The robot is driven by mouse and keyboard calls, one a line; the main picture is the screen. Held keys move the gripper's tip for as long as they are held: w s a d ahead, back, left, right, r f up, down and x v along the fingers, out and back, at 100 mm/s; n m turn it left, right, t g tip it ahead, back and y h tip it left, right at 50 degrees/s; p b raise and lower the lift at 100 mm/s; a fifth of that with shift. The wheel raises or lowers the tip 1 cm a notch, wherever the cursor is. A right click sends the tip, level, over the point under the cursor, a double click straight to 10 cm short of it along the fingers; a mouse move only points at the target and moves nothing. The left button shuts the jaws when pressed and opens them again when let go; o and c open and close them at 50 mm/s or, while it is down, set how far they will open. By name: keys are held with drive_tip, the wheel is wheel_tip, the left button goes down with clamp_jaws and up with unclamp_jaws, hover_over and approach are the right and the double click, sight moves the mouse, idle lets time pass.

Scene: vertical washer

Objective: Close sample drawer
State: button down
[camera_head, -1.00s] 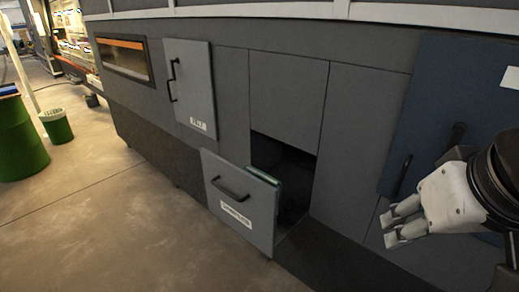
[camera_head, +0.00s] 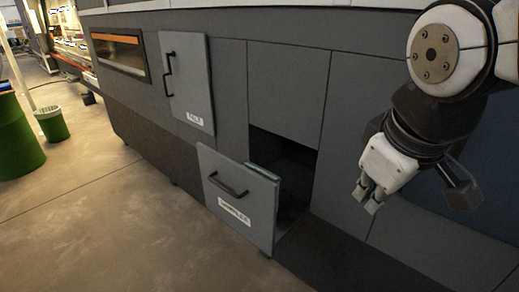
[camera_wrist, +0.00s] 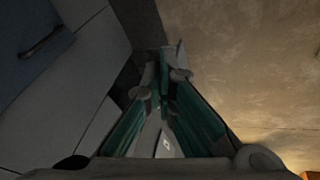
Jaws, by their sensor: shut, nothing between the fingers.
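A grey drawer with a black handle and a white label (camera_head: 237,203) stands pulled out of the lower machine front in the head view. Its label is too blurred to read. A teal edge shows behind its front panel, and a dark opening (camera_head: 292,165) lies behind it. My gripper (camera_head: 366,200) is shut and empty. It is right of the drawer in the picture, apart from it, with its fingers pointing down. In the wrist view my fingers (camera_wrist: 163,75) point away from the camera; I cannot tell the drawer there.
Another grey panel with a black handle and label (camera_head: 187,85) stands out from the machine, up and left of the drawer. A dark blue panel with a handle (camera_wrist: 35,50) shows in the wrist view. Open floor (camera_head: 110,215) lies in front. A green bin (camera_head: 51,124) stands far left.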

drive_tip(key=w+a+f+n+g+h+b, duration=0.15)
drive_tip(key=w+a+f+n+b, duration=0.75)
drive_tip(key=w+a+f+n, duration=1.3)
approach(261, 214)
drive_tip(key=s+f, duration=0.3)
drive_tip(key=f, duration=0.2)
drive_tip(key=shift+w+d+r+m+t+h, duration=0.1)
drive_tip(key=shift+w+d+m+t+h, duration=0.1)
drive_tip(key=shift+d, duration=0.25)
drive_tip(key=shift+w+d+r+m+t+h, duration=0.1)
drive_tip(key=shift+w+d+h, duration=0.1)
drive_tip(key=shift+d, duration=0.2)
